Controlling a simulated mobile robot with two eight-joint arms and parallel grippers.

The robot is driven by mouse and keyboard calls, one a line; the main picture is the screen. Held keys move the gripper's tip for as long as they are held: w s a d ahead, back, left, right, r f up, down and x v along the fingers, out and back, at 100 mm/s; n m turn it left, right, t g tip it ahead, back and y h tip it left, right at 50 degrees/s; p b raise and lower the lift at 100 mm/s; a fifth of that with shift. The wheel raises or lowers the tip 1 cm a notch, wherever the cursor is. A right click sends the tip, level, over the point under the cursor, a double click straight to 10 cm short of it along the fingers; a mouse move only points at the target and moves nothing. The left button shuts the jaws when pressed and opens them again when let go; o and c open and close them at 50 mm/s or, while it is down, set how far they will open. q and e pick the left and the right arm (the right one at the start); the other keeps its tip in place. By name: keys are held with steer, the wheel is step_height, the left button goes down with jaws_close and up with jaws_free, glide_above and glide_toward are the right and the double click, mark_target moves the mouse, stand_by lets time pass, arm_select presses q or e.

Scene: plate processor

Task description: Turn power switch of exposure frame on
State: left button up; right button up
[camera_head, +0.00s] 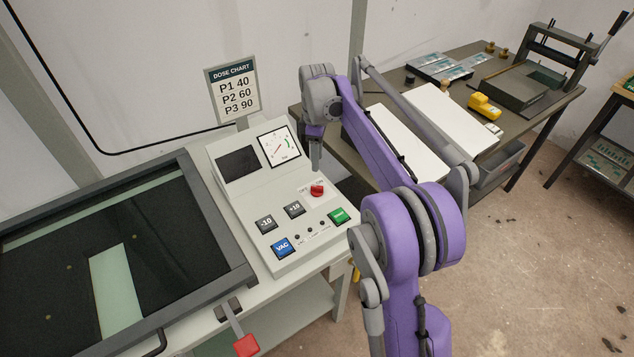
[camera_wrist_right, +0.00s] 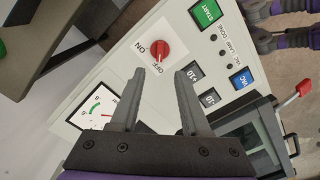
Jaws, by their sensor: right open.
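The exposure frame's control panel (camera_head: 235,200) is a pale sloped box beside the dark glass frame (camera_head: 60,265). Its power switch (camera_head: 317,189) is a small red rotary knob at the panel's right side. My right gripper (camera_head: 316,158) is just above the knob in the head view. In the wrist view the open right gripper (camera_wrist_right: 154,72) has empty fingers pointing towards the knob, apart from it. My left gripper is not in view.
The panel also carries a dial gauge (camera_head: 279,147), a dark display (camera_head: 238,162), a blue VAC button (camera_head: 282,247) and a green START button (camera_head: 339,215). A dose chart (camera_head: 232,90) stands behind. A dark table (camera_head: 470,130) with white sheets stands to the right.

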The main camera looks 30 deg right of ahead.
mark_target(317, 186)
step_height(317, 186, down, 10)
steer(key=shift+f, duration=0.25)
stand_by(0.3)
jaws_close()
